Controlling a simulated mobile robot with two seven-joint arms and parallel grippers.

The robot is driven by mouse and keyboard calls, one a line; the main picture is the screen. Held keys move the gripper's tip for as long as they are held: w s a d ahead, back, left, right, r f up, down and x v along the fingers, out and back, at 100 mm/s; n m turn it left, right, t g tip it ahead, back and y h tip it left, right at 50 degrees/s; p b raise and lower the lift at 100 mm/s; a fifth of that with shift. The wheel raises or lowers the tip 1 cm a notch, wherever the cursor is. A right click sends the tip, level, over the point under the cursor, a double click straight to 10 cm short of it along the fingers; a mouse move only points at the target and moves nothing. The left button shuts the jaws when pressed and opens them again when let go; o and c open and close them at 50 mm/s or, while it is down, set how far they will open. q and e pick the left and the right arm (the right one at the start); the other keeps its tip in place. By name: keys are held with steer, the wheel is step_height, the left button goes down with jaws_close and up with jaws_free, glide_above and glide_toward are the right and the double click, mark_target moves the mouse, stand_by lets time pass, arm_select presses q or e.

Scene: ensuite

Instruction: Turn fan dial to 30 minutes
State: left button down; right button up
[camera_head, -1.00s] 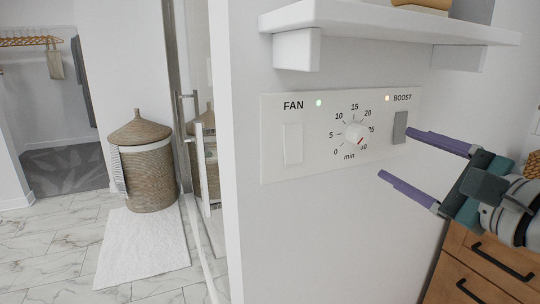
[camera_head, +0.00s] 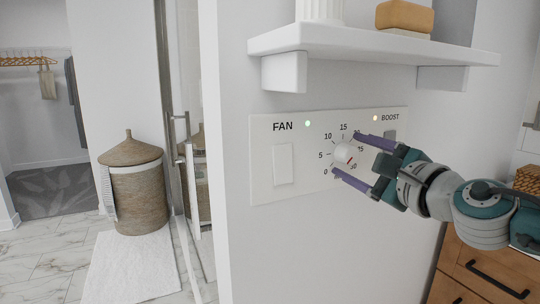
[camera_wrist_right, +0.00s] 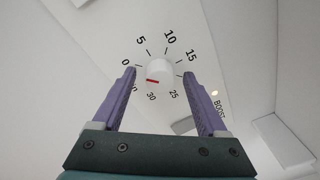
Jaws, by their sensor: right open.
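The white fan dial (camera_head: 342,153) sits in the middle of a white wall panel (camera_head: 264,180), with minute numbers around it. Its red mark is on the lower side, towards the 30 in the head view. The dial also shows in the wrist view (camera_wrist_right: 159,68), with the red mark on its lower left, near the 30. My right gripper (camera_head: 346,153) is open in front of the panel, one purple finger above the dial and one below. In the wrist view the fingers are on both sides of the dial with visible gaps. My left gripper is not in view.
A FAN switch (camera_head: 284,164) is left of the dial and a BOOST switch (camera_head: 390,136) right, partly behind my upper finger. A white shelf (camera_head: 370,45) juts out above the panel. Wooden drawers (camera_head: 480,270) stand lower right. A wicker basket (camera_head: 138,190) stands at left.

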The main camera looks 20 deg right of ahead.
jaws_close()
stand_by(0.5)
steer(key=shift+m, duration=0.3)
